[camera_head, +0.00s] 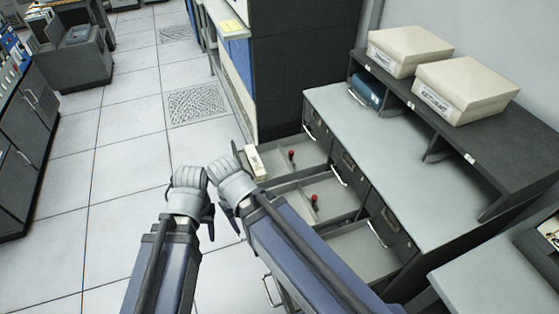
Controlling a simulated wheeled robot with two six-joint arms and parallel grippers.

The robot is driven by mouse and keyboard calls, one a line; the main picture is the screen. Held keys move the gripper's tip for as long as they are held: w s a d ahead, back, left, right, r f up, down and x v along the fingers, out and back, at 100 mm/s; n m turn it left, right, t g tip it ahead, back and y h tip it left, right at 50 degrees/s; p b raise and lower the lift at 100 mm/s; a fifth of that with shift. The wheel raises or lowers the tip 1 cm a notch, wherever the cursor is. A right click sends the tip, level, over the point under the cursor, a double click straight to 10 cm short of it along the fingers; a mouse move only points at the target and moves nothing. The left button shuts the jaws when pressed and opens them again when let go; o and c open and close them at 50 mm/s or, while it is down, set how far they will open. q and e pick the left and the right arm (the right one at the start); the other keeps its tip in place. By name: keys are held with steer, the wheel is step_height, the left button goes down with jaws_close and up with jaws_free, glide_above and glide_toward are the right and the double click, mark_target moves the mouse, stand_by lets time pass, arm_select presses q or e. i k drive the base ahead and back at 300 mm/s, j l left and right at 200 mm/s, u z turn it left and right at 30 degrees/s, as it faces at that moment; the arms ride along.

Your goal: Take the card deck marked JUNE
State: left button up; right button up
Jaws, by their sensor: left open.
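A cream card deck (254,163) stands at the left end of the farthest open drawer (318,150); its marking is too small to read. My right gripper (233,180) is just left of and below this deck, at the drawer's front edge. I cannot tell whether it touches the deck, and its fingers are mostly hidden. My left gripper (189,182) is beside it on the left, above the floor, open with nothing seen in it.
Two more open drawers, a middle one (335,188) and a near one (362,250), stick out from the grey desk (370,125). Red-topped pegs stand in two drawers. Two cream boxes (408,48) (465,88) sit on the shelf above.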

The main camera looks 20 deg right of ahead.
mark_target(257, 169)
steer(key=i+j+z, duration=0.1)
steer(key=z, duration=1.05)
steer(key=i+j+z, duration=0.15)
steer(key=j+z, duration=0.3)
steer(key=j, duration=0.15)
steer(key=j+z, duration=0.5)
steer(key=j, duration=0.15)
steer(key=j+z, duration=0.1)
steer(key=j, duration=1.1)
